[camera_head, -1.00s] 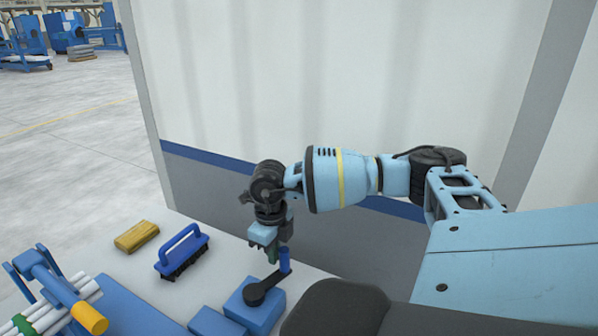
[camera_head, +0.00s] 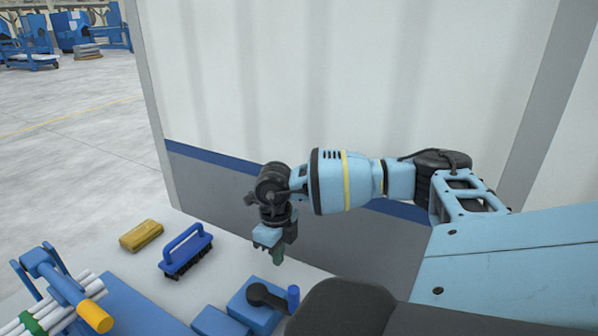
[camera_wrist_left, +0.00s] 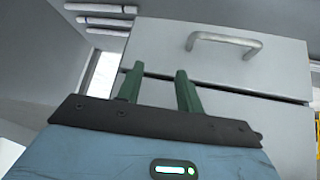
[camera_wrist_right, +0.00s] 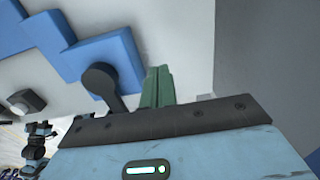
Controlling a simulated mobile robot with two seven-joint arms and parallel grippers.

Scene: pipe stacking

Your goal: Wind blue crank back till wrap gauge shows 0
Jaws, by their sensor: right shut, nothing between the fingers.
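The blue crank has a black arm (camera_head: 266,295) on a blue block, with an upright blue handle (camera_head: 293,297). Its arm points right and slightly towards me. The black crank arm also shows in the right wrist view (camera_wrist_right: 101,80), left of the fingers. My right gripper (camera_head: 278,257) is shut and empty, pointing down beyond the crank handle and apart from it. Its green fingers are together in the right wrist view (camera_wrist_right: 158,86). My left gripper (camera_wrist_left: 158,72) is open and empty, in front of a grey drawer. I cannot make out a wrap gauge or its reading.
A blue-handled brush (camera_head: 185,251) and a yellow block (camera_head: 141,235) lie on the pale table. White pipes (camera_head: 70,301) with a green band sit in a blue rack at left. A drawer handle (camera_wrist_left: 224,42) shows in the left wrist view. A wall stands behind my right arm.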

